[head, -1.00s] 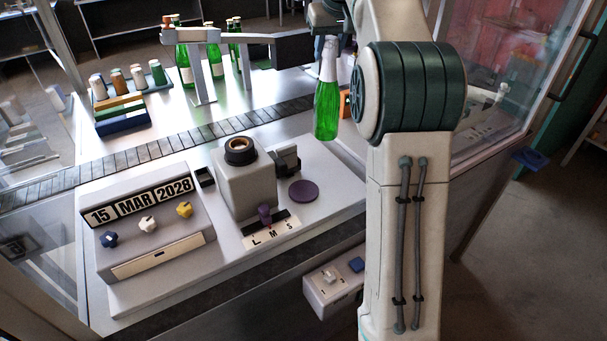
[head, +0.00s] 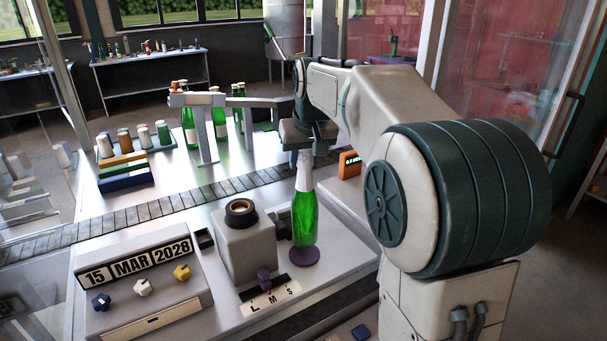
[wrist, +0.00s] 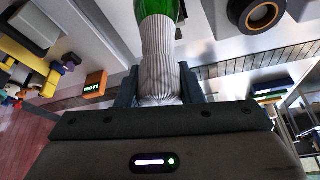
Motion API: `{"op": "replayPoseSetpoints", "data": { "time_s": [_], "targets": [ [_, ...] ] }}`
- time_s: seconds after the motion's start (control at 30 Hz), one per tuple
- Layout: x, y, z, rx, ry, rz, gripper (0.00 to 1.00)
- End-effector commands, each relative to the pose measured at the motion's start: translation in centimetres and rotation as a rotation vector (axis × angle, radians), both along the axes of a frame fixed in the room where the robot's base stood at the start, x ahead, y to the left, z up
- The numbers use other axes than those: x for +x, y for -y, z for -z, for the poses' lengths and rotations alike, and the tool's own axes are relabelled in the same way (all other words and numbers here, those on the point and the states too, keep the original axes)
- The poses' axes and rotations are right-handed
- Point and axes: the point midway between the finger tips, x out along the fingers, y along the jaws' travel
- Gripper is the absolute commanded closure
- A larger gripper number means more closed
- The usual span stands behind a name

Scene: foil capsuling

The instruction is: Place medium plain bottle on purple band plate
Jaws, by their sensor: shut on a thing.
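The green bottle (head: 304,218) with a pale foil neck stands upright, its base at the purple round plate (head: 304,256). Whether the base touches the plate or hovers just above it, I cannot tell. My gripper (head: 306,150) is above the bottle and shut on its foil-covered neck. In the wrist view, the ribbed pale foil (wrist: 158,60) sits between the two fingers of my gripper (wrist: 158,88), with green glass beyond it.
A grey capsuling block with a dark ring (head: 240,210) stands just left of the bottle. A date panel (head: 138,264) with coloured knobs is at front left. A conveyor (head: 160,207) runs behind. Several green bottles (head: 218,118) and a spool rack (head: 125,178) stand farther back.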

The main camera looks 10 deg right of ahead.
Motion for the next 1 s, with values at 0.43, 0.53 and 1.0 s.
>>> {"op": "replayPoseSetpoints", "data": {
  "time_s": [0.43, 0.53, 1.0],
  "targets": [
    [-0.2, -0.2, 3.7, 0.000, 0.003, 0.000, 1.00],
    [-0.1, -0.2, 4.0, 0.000, 0.006, 0.000, 1.00],
    [-0.2, -0.2, 4.5, 0.000, 0.000, 0.001, 0.45]
  ]
}}
